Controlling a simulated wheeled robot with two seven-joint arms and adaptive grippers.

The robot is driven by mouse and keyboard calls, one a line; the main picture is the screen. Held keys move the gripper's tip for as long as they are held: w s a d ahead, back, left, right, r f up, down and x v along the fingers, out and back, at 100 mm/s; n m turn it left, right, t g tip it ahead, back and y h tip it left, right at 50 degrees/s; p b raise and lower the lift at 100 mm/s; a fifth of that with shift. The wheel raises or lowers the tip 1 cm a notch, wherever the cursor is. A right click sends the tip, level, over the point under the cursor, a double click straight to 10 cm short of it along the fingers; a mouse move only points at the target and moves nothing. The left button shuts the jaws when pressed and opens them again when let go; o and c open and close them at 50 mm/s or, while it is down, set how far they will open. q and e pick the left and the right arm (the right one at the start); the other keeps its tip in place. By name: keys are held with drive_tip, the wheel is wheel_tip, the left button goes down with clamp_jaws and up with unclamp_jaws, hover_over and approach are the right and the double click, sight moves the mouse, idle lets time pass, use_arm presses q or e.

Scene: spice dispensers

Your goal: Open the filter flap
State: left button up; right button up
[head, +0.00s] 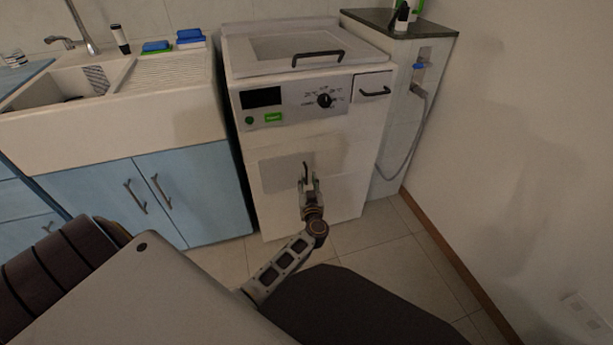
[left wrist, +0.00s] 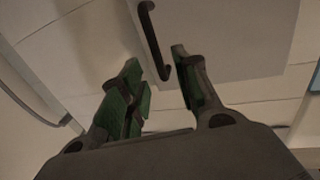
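The filter flap (head: 280,173) is a grey rectangular panel low on the front of the white washing machine (head: 300,140). It looks closed. A dark bar handle (head: 305,168) stands upright at its right edge. In the left wrist view the flap (left wrist: 225,40) fills the upper middle, and its black handle (left wrist: 151,35) reaches down to between the fingertips. My left gripper (head: 309,184) is in front of the handle's lower end. In the left wrist view, its green-padded fingers (left wrist: 157,62) are apart, with a gap on either side of the handle. My right gripper is not in view.
A sink (head: 120,85) over blue cabinets (head: 150,195) stands at left. A wall (head: 530,130) with a hose (head: 415,130) beside it bounds the right. The washing machine's lid handle (head: 318,57) and drawer handle (head: 375,92) stick out above. Tiled floor (head: 400,265) is clear at right.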

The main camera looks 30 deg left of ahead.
sight(307, 173)
use_arm(q)
drive_tip(key=b+x, duration=0.1)
drive_tip(key=x, duration=0.2)
drive_tip(key=shift+b+x, duration=0.4)
drive_tip(key=shift+x, duration=0.5)
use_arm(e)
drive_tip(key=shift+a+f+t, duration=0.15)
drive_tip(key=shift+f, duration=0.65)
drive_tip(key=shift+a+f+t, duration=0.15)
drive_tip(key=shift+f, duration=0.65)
use_arm(q)
clamp_jaws()
